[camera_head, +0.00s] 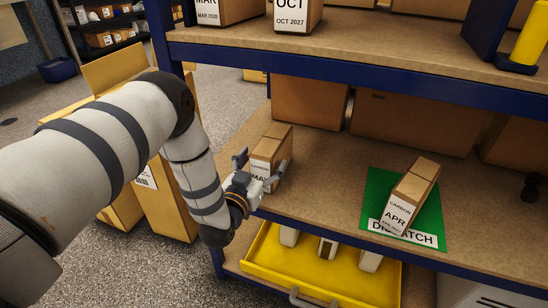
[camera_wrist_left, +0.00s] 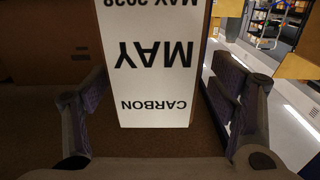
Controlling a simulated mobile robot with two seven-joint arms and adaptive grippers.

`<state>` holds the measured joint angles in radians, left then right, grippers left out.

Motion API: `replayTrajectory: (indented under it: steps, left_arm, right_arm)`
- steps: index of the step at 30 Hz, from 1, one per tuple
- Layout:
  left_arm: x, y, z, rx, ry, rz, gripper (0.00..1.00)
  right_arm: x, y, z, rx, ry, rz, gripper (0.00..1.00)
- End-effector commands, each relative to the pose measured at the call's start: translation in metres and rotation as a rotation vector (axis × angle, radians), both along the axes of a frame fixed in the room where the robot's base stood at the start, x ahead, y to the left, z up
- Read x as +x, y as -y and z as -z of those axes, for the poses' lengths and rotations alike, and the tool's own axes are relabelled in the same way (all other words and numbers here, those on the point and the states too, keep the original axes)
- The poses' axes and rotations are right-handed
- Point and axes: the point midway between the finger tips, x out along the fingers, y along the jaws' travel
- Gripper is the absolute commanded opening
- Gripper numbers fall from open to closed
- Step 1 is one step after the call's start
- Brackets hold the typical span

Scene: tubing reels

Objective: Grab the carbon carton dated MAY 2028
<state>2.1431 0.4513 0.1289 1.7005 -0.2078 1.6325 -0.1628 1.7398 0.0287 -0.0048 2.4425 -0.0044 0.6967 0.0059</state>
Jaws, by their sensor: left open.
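The carbon carton (camera_head: 271,148) is a small brown box standing on the middle shelf, near its left end. In the left wrist view its white label (camera_wrist_left: 155,75) appears upside down and reads CARBON, MAY and, partly cut off at the top, what looks like MAY 2028. My left gripper (camera_head: 260,168) is open, with one finger on each side of the carton. In the wrist view gaps show between the fingers and the carton's sides. My right gripper is not in view.
Another CARBON carton marked APR (camera_head: 412,190) stands on a green mat (camera_head: 432,212) lettered DISPATCH, to the right. Larger brown boxes (camera_head: 415,122) line the shelf's back. A blue upper shelf edge (camera_head: 360,72) runs above. A yellow drawer (camera_head: 335,285) lies below.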

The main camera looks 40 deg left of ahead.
Motion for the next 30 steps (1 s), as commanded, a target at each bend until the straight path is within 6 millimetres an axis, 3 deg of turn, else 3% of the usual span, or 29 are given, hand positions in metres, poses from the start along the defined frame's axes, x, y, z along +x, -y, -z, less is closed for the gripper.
replayTrajectory:
  steps: [6, 13, 21, 30]
  left_arm:
    - [0.036, -0.004, -0.004, 0.000, 0.000, 0.000, 0.78]
    - [0.039, -0.005, -0.005, 0.000, -0.001, 0.000, 0.78]
    - [0.039, -0.005, -0.005, 0.000, -0.002, 0.001, 0.24]
    - [0.039, -0.005, -0.005, 0.000, 0.000, 0.001, 0.23]
  right_arm:
    - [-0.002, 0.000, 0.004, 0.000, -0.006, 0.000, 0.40]
    - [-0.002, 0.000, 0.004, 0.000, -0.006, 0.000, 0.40]
    - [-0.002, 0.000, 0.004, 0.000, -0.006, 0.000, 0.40]
    - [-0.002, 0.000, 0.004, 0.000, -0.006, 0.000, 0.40]
